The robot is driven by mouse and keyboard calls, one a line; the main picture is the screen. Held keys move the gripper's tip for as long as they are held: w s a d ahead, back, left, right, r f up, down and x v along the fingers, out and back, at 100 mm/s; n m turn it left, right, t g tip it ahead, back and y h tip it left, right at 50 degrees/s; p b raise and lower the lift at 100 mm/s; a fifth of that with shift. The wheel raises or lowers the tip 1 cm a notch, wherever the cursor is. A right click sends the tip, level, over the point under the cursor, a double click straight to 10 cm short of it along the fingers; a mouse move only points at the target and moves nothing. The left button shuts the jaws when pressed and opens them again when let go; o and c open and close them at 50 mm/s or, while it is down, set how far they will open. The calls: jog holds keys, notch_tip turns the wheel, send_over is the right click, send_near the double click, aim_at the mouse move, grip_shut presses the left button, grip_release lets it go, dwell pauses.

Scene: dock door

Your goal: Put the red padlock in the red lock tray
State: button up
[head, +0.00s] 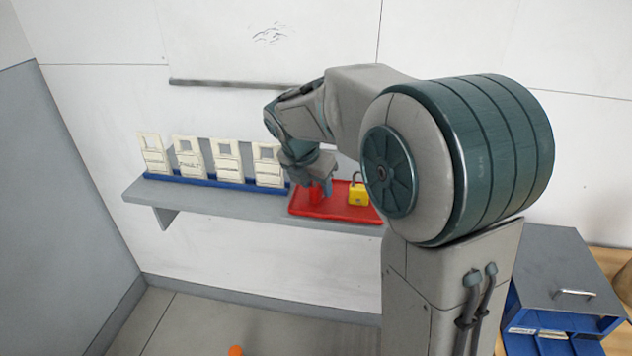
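The red lock tray (343,212) lies on the right part of the grey wall shelf. A red padlock (316,193) is at the tray's left side, right under my gripper (319,187). My gripper points down over the tray, with a blue fingertip showing just right of the red padlock. The fingers are small and partly hidden, so I cannot tell whether they grip the padlock or only stand around it. I also cannot tell whether the padlock touches the tray floor.
A yellow padlock (358,194) stands in the tray, right of the red one. Several cream tags (188,158) stand in a blue rack (212,182) on the shelf (190,202), left of the tray. A grey-topped blue drawer box (555,270) is at the lower right. My arm hides the shelf's right end.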

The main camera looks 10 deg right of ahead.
jog(key=p+v, duration=0.1)
jog(key=v, duration=1.1)
jog(key=s+d+f+m+y, duration=0.1)
jog(key=s+d+f+m, duration=0.1)
jog(key=s+f+m, duration=0.4)
jog(key=s+d+f+m+y, duration=0.2)
jog(key=s+f+m, duration=0.4)
jog(key=s+m, duration=0.8)
jog(key=shift+s+d+f+m+g, duration=0.35)
jog(key=shift+d+m, duration=0.2)
jog(key=shift+m, duration=3.05)
